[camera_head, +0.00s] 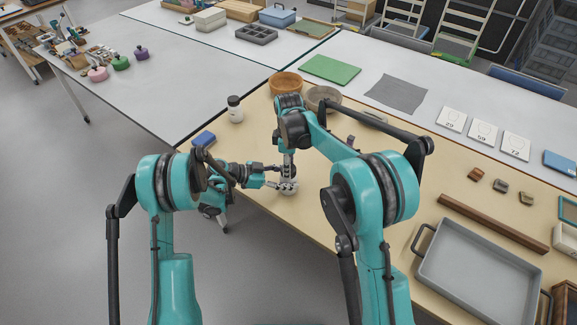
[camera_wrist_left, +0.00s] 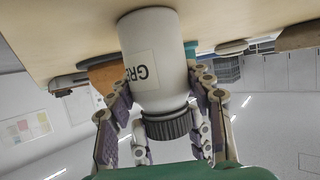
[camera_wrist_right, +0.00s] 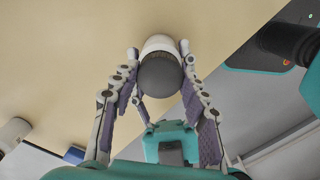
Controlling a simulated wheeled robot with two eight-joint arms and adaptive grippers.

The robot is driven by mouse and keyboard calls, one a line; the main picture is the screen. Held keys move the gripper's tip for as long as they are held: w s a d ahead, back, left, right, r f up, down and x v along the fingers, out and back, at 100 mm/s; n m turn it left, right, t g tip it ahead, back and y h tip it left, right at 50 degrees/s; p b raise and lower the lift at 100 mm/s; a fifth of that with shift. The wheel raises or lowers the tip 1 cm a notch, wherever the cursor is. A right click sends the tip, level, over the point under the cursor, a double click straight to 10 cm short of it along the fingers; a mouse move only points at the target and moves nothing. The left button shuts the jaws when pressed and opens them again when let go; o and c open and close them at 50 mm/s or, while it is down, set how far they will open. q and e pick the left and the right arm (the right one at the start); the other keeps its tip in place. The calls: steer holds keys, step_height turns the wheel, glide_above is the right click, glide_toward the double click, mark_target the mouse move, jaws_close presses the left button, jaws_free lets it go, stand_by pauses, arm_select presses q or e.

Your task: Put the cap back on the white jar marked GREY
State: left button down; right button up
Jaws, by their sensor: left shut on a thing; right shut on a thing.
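The white jar (camera_wrist_left: 155,60) has a label reading "GRE", partly cut off, and stands on the beige table; the left wrist picture is upside down. In the head view the jar (camera_head: 288,190) is mostly hidden by the grippers. A dark ribbed cap (camera_wrist_left: 167,127) sits at the jar's mouth. The right wrist view shows the cap (camera_wrist_right: 160,75) from above, in line with the jar. My left gripper (camera_wrist_left: 160,90) comes in from the side, shut on the jar. My right gripper (camera_wrist_right: 158,60) comes from above, its fingers on both sides of the cap. I cannot tell how far the cap is threaded.
Another white jar with a black cap (camera_head: 235,109) and a blue block (camera_head: 203,139) stand to the left. A wooden bowl (camera_head: 286,84) and a grey-brown bowl (camera_head: 322,98) lie behind my right arm. A grey tray (camera_head: 478,283) is at the right. The table's edge is close to the jar.

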steer(key=m, duration=1.6)
steer(key=shift+m, duration=0.4)
steer(key=m, duration=0.4)
steer(key=shift+f+m, duration=0.1)
steer(key=shift+m, duration=0.3)
steer(key=m, duration=0.6)
steer(key=shift+m, duration=0.3)
steer(key=o, duration=1.3)
steer(key=shift+c, duration=0.2)
